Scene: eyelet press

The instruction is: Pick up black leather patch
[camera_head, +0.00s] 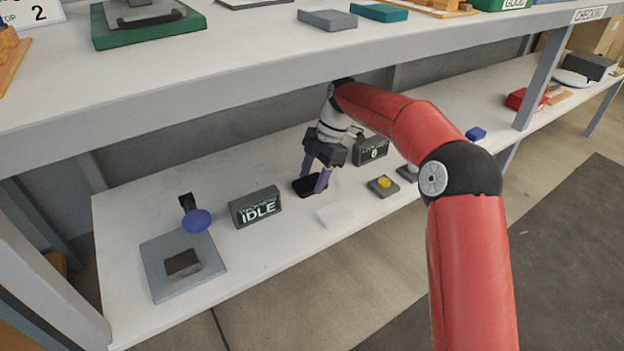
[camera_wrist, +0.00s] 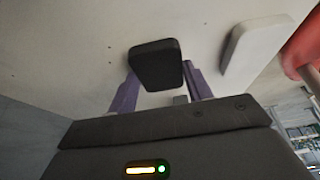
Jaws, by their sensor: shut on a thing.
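The black leather patch (camera_head: 309,187) is a small dark slab at the white lower shelf, between the purple fingers of my gripper (camera_head: 314,186). In the wrist view the patch (camera_wrist: 157,64) sits between the two finger tips, and my gripper (camera_wrist: 160,85) is shut on it. It is close to the shelf surface. I cannot tell whether it still touches the shelf.
A white block (camera_head: 335,215) lies just in front of the patch. A display reading IDLE (camera_head: 256,207) stands to the left, and a yellow button box (camera_head: 383,186) to the right. A grey plate (camera_head: 183,265) lies at far left. The upper shelf (camera_head: 300,60) hangs above.

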